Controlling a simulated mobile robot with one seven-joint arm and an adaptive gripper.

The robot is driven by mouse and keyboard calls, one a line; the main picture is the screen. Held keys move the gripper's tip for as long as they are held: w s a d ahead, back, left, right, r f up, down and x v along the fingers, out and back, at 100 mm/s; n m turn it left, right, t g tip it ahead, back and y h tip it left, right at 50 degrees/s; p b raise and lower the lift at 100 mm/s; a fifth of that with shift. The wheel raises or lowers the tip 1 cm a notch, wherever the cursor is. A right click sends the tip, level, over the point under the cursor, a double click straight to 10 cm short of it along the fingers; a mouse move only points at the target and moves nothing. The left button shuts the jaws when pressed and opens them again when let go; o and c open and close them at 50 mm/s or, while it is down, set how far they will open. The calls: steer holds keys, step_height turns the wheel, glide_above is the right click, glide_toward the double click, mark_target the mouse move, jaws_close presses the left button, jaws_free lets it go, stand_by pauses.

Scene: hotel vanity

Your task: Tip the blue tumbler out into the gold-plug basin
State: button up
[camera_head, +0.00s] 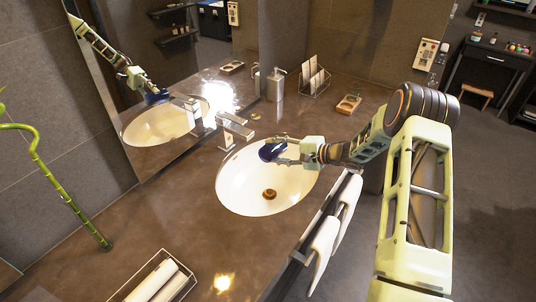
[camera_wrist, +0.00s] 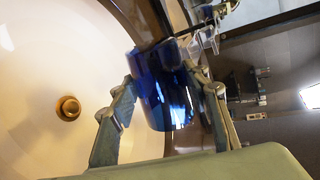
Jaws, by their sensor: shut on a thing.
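The blue tumbler (camera_head: 269,152) is held by my gripper (camera_head: 279,150) above the back part of the white basin (camera_head: 237,188). In the wrist view the tumbler (camera_wrist: 163,92) sits between the two fingers of my gripper (camera_wrist: 166,84), one on each side. It looks tilted, but I cannot tell how far or whether anything is in it. The gold plug (camera_head: 269,194) lies at the bottom of the basin, nearer the front than the tumbler. It also shows at the left in the wrist view (camera_wrist: 68,108).
A chrome faucet (camera_head: 236,127) stands behind the basin, close to the tumbler. A soap dispenser (camera_head: 277,83), a wire rack (camera_head: 315,80) and a wooden dish (camera_head: 348,104) stand at the back. White towels (camera_head: 325,245) hang at the front edge. The mirror (camera_head: 150,75) repeats the basin and arm.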

steer(key=shift+r, duration=0.1)
steer(key=n, duration=0.1)
steer(key=r+n+t+h, duration=0.1)
steer(key=n, duration=0.1)
steer(key=shift+s+a+r+t, duration=0.1)
steer(key=shift+s+r+t, duration=0.05)
steer(key=shift+r+t, duration=0.15)
steer(key=shift+f+n+b, duration=0.2)
steer(key=shift+n+b, duration=0.1)
steer(key=shift+b, duration=0.3)
steer(key=shift+r+n+t+b, duration=0.1)
steer(key=shift+n+t+b, duration=0.2)
steer(key=shift+b, duration=0.3)
steer(key=n+b, duration=0.1)
steer(key=b, duration=0.4)
steer(key=s+n+t+h+b, duration=0.1)
steer(key=b, duration=0.4)
steer(key=shift+a+f+t+b, duration=0.3)
steer(key=shift+a+f+b, duration=0.05)
steer(key=n+b, duration=0.1)
steer(key=b, duration=0.3)
steer(key=n+t+b, duration=0.1)
steer(key=b, duration=0.2)
steer(key=n+b, duration=0.1)
steer(key=b, duration=0.3)
steer(key=shift+s+a+f+b, duration=0.25)
steer(key=shift+s+f+b, duration=0.05)
steer(key=shift+s, duration=0.05)
